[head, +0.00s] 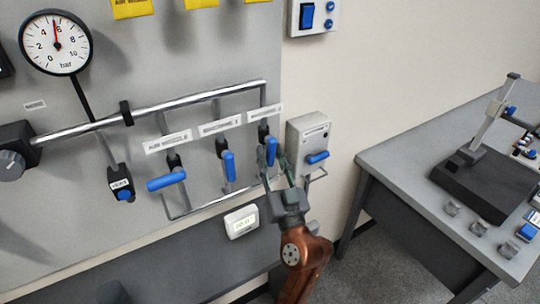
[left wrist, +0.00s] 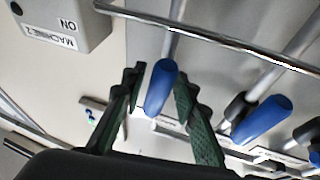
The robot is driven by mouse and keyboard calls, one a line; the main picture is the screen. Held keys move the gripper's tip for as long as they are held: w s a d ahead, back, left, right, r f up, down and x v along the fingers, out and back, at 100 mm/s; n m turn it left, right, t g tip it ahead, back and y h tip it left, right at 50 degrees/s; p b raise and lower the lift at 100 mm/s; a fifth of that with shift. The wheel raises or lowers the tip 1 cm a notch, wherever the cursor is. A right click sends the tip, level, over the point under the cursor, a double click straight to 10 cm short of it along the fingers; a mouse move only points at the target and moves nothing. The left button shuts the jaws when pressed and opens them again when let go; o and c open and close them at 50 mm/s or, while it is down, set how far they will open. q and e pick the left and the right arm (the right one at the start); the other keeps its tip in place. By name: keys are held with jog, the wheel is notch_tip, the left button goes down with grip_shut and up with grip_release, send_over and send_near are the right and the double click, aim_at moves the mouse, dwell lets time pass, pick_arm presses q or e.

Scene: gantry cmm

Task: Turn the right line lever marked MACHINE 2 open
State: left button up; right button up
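The right line lever (head: 271,151) has a blue handle that hangs roughly straight down, below a small white label (head: 265,112) too blurred to read surely. My left gripper (head: 274,167) is at this handle, its green fingers on either side of it. In the left wrist view the blue handle (left wrist: 160,87) stands between the two open fingers (left wrist: 157,100). I cannot tell whether either finger touches it. The middle lever (head: 228,165) also hangs down; the left lever (head: 165,181) lies nearly horizontal. My right gripper is not in view.
A grey switch box (head: 307,135) with a blue handle is just right of the lever; its MACHINE 2 label shows upside down in the left wrist view (left wrist: 48,34). A metal pipe (head: 190,99) runs above the levers. A bar gauge (head: 56,42) hangs upper left. A table (head: 395,150) stands right.

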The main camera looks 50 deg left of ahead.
pick_arm(q)
jog(key=shift+o, duration=0.7)
jog(key=shift+f, duration=0.1)
jog(key=shift+d+f, duration=0.15)
jog(key=v, duration=0.7)
jog(key=shift+s, duration=0.1)
jog(key=shift+c, duration=0.2)
